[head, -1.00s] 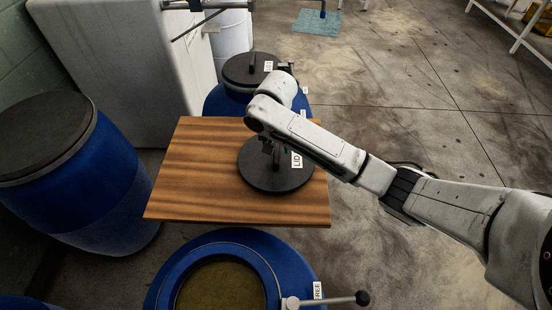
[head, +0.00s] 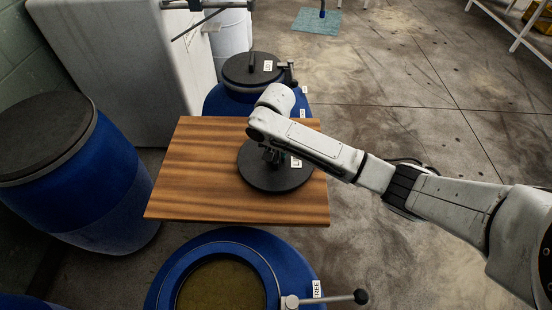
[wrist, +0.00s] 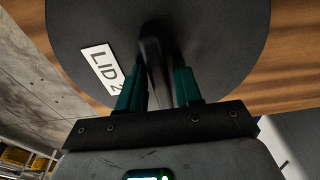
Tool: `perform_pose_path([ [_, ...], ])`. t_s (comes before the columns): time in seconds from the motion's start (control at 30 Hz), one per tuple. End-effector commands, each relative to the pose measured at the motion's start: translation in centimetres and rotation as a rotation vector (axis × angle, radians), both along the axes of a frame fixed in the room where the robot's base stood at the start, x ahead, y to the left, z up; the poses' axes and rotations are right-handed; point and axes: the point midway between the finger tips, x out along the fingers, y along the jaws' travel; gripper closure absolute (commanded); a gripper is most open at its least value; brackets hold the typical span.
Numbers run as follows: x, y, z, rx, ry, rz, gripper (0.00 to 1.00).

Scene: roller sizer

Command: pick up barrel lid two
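Barrel lid two (head: 262,180) is a round black disc lying flat on a wooden board. In the wrist view, the lid (wrist: 225,45) carries a white "LID 2" label (wrist: 101,70) beside a raised black handle (wrist: 152,50). My gripper (head: 271,156) is down over the lid's middle, partly hidden by my arm in the head view. In the wrist view, the green fingers of my gripper (wrist: 158,88) are apart, one on each side of the handle. A gap shows between the handle and the right finger; the left finger looks close to the handle, and contact cannot be told.
The wooden board (head: 195,180) has bare room left of the lid. An open blue barrel (head: 170,285) with a clamp lever (head: 335,300) stands in front. A lidded blue barrel (head: 215,100) stands behind, and another (head: 90,190) at the left. Open floor lies right.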

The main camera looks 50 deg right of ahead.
Motion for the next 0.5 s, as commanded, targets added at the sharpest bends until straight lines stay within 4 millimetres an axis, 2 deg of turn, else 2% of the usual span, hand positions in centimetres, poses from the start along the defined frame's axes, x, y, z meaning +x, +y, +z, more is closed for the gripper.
perform_pose_path([
  [0.03,0.00,0.01,-0.02,0.000,0.000,0.000,0.71],
  [0.33,0.00,0.01,-0.02,0.001,0.001,0.000,1.00],
  [0.5,-0.01,0.00,-0.02,0.001,0.001,0.000,1.00],
])
